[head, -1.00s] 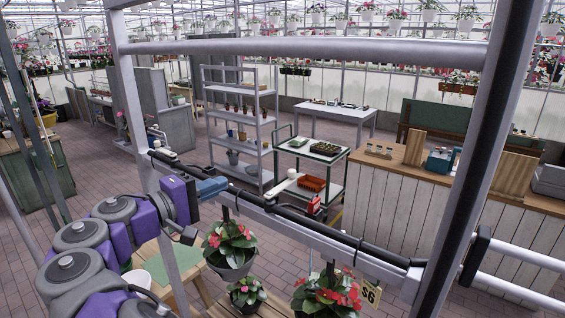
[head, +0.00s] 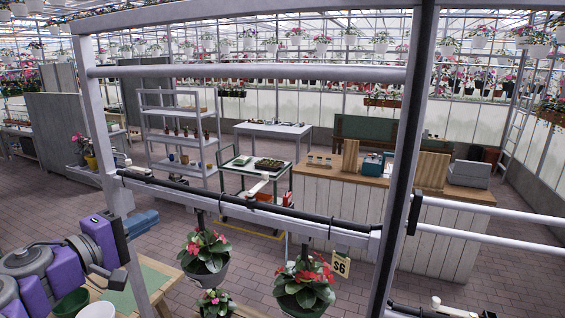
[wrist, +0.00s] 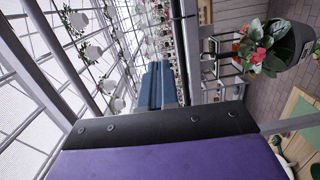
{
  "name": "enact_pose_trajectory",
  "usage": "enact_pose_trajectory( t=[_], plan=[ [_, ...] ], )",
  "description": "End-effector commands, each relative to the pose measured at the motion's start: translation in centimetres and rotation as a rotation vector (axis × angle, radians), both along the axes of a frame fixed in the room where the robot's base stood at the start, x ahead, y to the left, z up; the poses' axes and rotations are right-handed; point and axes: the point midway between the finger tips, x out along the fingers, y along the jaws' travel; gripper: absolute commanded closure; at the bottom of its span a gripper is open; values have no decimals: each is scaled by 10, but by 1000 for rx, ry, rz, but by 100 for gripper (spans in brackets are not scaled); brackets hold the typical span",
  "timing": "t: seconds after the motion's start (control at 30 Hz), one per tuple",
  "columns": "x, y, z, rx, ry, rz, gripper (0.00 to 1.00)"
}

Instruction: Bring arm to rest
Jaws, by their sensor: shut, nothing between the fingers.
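My purple-and-grey arm reaches in from the lower left of the head view. My gripper (head: 142,222), with blue fingers, is at its end, partly behind the left post of the metal frame. In the wrist view my gripper (wrist: 158,85) points away from the camera, its fingers together with nothing between them. The picture there is turned sideways. In the head view the gripper is left of the hanging red-flowered plant (head: 205,252), apart from it.
A grey metal frame (head: 250,72) stands close in front, its posts and bars crossing the view. A second red-flowered plant (head: 305,285) hangs beside a $6 tag (head: 341,264). Behind are a shelf rack (head: 180,140), a cart (head: 232,178) and a white-sided counter (head: 340,205). Brick floor lies between.

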Motion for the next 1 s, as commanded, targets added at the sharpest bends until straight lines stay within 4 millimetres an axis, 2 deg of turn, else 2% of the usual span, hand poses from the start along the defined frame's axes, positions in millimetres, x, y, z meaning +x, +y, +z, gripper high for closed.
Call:
enact_pose_trajectory(
  t=[0.37, 0.57, 0.67, 0.77, 0.8, 0.87, 0.9, 1.0],
  plan=[
    [27, -81, -12, 20, 55, -146, 100],
    [38, -141, -25, 47, 107, -258, 100],
    [42, -186, -38, 78, 150, -337, 100],
    [36, -246, -57, 135, 206, -437, 100],
    [31, -273, -68, 161, 235, -480, 100],
    [19, -311, -84, 215, 276, -539, 100],
    [10, -335, -97, 248, 307, -579, 100],
    [-20, -390, -131, 352, 383, -672, 100]
  ],
)
